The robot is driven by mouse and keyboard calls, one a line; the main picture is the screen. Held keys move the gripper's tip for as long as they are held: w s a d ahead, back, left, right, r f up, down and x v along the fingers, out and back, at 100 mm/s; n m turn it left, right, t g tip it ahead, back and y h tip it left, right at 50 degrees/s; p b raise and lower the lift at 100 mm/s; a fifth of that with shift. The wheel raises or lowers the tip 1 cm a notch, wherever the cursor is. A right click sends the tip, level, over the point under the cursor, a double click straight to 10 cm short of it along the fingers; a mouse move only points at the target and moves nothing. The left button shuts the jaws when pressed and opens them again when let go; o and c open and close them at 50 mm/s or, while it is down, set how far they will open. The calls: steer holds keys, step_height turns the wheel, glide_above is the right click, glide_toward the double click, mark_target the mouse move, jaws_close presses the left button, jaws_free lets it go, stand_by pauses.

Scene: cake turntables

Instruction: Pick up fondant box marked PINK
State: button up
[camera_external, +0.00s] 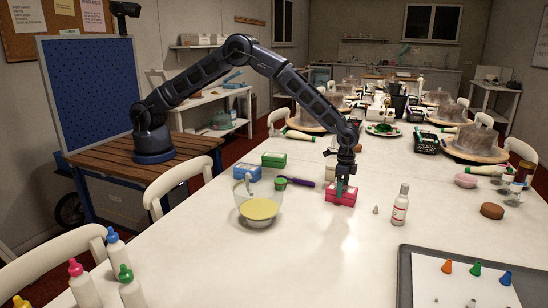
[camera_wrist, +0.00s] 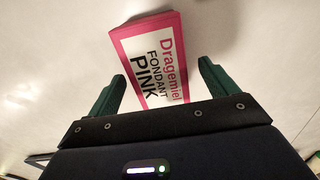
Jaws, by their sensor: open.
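The pink fondant box (camera_external: 342,194) lies on the white table in the external view. In the wrist view the box (camera_wrist: 152,60) has a white label with pink edges, reading "Dragemiel FONDANT PINK". My gripper (camera_external: 343,186) points down at the box from above. In the wrist view its green fingers are open, one on each side of the box's near end, and my gripper (camera_wrist: 160,83) shows gaps between the fingers and the box. The far end of the box extends beyond the fingertips. I cannot tell the exact height of the fingertips.
A green box (camera_external: 274,160) and a blue box (camera_external: 246,173) lie to the left. A glass bowl (camera_external: 258,209) with yellow contents and a purple-handled tool (camera_external: 301,181) are nearby. A white bottle (camera_external: 400,206) and small piping nozzle (camera_external: 376,210) stand to the right. The front middle of the table is clear.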

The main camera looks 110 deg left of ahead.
step_height(320, 180, down, 4)
steer(key=shift+s+d+r, duration=0.1)
steer(key=c, duration=1.2)
